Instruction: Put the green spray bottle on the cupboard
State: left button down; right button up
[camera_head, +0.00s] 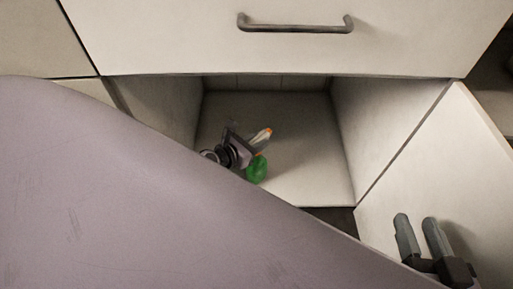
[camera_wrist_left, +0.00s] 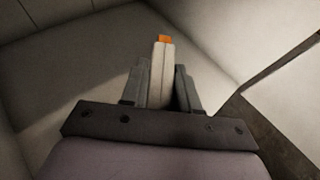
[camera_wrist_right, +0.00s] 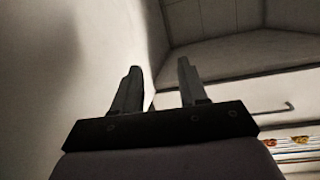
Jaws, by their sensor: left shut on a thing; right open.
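The green spray bottle (camera_head: 257,169) is inside the open cupboard (camera_head: 312,180), low over or on its floor. Its white spray head with an orange tip points up and right; it also shows in the left wrist view (camera_wrist_left: 161,65). My left gripper (camera_head: 244,150) is shut on the bottle around the white part. Whether the bottle touches the cupboard floor I cannot tell. The green body is hidden in the left wrist view. My right gripper (camera_head: 418,230) is open and empty in front of the open door (camera_head: 445,165); it also shows in the right wrist view (camera_wrist_right: 160,85).
A drawer front with a dark handle (camera_head: 295,25) is above the cupboard opening. The cupboard's side walls (camera_head: 385,115) flank my left gripper. The floor to the right of the bottle is clear. My own arm covers the lower left of the head view.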

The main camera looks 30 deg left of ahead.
pick_arm(q)
jog(key=shift+f+b, duration=0.4)
jog(key=shift+f, duration=0.35)
pick_arm(e)
jog(key=shift+s+d+r+t, duration=0.1)
jog(key=shift+s+d+t, duration=0.1)
jog(key=shift+d+t, duration=0.15)
pick_arm(q)
jog(key=shift+f, duration=0.1)
jog(key=c, duration=0.8)
grip_release()
jog(key=shift+f, duration=0.1)
jog(key=shift+c, duration=0.2)
